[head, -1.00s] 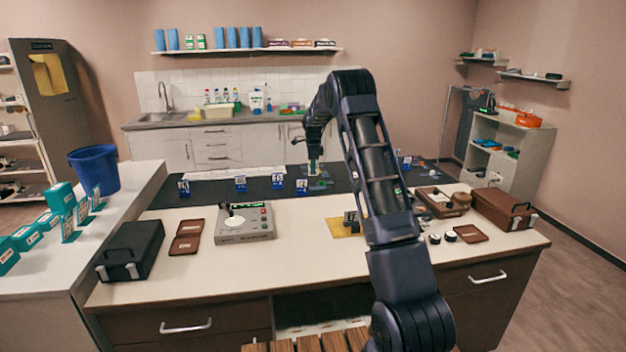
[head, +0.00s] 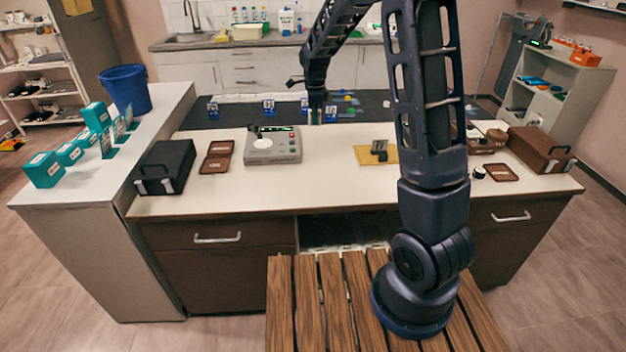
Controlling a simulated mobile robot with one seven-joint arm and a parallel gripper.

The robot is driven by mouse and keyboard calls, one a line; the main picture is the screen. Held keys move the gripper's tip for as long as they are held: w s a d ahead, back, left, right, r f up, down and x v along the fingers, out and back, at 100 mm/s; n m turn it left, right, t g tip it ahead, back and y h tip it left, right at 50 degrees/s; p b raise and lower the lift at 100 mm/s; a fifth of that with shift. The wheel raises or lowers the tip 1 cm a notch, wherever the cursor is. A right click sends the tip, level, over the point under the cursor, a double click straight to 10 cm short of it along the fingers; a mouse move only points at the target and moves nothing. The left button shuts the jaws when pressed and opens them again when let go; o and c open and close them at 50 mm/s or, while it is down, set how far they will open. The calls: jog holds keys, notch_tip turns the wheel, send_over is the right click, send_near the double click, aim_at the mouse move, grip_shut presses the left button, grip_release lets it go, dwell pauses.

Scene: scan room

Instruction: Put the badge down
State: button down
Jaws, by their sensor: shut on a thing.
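My gripper (head: 316,112) hangs fingers down near the front edge of the dark mat (head: 235,120), between two blue number markers. It is shut on a small greenish thing, likely the badge (head: 315,118). The fingers hide most of it, and I cannot tell whether it touches the surface below. Blue markers with white faces stand along the mat, one to the left (head: 305,104) and one to the right (head: 331,111) of the gripper.
A grey device (head: 273,148) stands on the white counter in front of the mat. A brown tray (head: 217,157) and a black case (head: 165,167) are to its left. A yellow pad (head: 376,154) lies to the right. White counter between device and pad is clear.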

jog(key=s+a+f, duration=0.1)
jog(key=s, duration=0.4)
notch_tip(320, 180, down, 20)
jog(key=shift+w+r, duration=0.15)
jog(key=shift+r, duration=0.1)
jog(key=shift+f, duration=0.1)
jog(key=c, duration=1.5)
grip_release()
jog(key=shift+o, duration=0.2)
